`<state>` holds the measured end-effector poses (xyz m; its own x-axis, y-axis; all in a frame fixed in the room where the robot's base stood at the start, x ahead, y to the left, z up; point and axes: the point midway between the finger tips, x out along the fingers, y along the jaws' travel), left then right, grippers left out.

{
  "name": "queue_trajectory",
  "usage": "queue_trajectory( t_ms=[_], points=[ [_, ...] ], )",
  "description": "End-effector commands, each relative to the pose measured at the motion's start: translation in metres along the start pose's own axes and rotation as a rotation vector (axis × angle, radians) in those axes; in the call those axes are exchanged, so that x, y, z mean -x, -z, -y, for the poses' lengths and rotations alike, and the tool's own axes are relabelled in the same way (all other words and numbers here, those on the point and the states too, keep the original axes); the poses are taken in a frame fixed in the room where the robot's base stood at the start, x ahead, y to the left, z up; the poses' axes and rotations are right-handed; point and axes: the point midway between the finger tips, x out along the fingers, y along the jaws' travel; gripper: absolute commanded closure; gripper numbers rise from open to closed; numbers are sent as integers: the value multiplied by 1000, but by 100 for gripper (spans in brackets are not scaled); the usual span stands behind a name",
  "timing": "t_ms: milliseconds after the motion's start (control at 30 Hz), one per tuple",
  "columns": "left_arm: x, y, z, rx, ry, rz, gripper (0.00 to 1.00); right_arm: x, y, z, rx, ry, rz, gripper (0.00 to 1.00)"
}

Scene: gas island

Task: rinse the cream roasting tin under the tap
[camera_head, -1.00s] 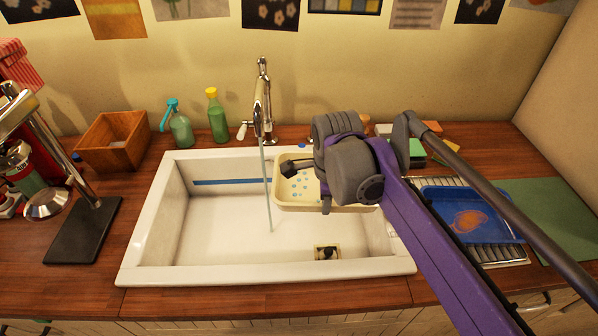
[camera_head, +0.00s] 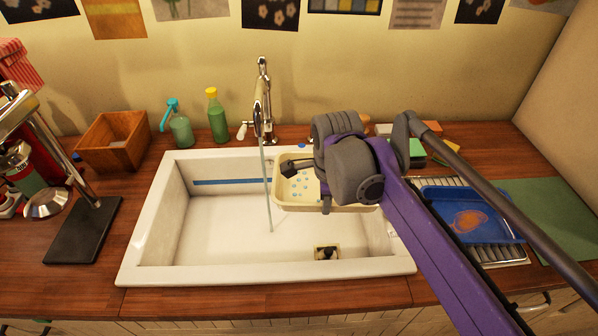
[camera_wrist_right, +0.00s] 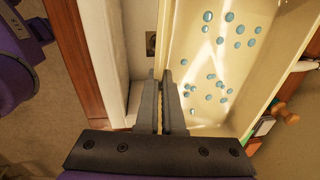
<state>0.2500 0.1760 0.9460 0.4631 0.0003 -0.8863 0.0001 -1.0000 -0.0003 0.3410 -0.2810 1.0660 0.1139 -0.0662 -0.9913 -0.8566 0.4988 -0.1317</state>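The cream roasting tin (camera_head: 297,206) is held over the right part of the white sink, with several blue spots on its inside. It also fills the upper right of the right wrist view (camera_wrist_right: 205,60). My right gripper (camera_wrist_right: 161,105) is shut on the tin's near wall, one finger on each side. In the head view the gripper (camera_head: 312,186) and arm hide the tin's right part. Water runs from the tap (camera_head: 263,100) in a thin stream (camera_head: 267,195), just left of the tin. My left gripper is out of view.
The white sink (camera_head: 150,235) has free room at left. Green bottles (camera_head: 218,120) and a wooden box (camera_head: 115,145) stand behind and left of it. A blue tray (camera_head: 440,200) lies on a rack at right. A lever machine (camera_head: 75,215) stands at left.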

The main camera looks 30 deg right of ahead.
Motion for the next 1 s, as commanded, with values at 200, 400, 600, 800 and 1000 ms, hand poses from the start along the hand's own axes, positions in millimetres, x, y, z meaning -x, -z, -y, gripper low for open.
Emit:
queue_trajectory(
  t_ms=[200,400,600,800,1000],
  points=[
    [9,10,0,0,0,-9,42,14,10,-6,-2,3,1,100],
    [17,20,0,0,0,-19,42,28,21,-14,-2,3,1,100],
    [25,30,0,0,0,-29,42,40,32,-21,-2,3,1,100],
    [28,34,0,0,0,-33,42,45,38,-26,-1,2,1,100],
    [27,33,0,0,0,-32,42,44,38,-26,0,1,0,100]
  ],
)
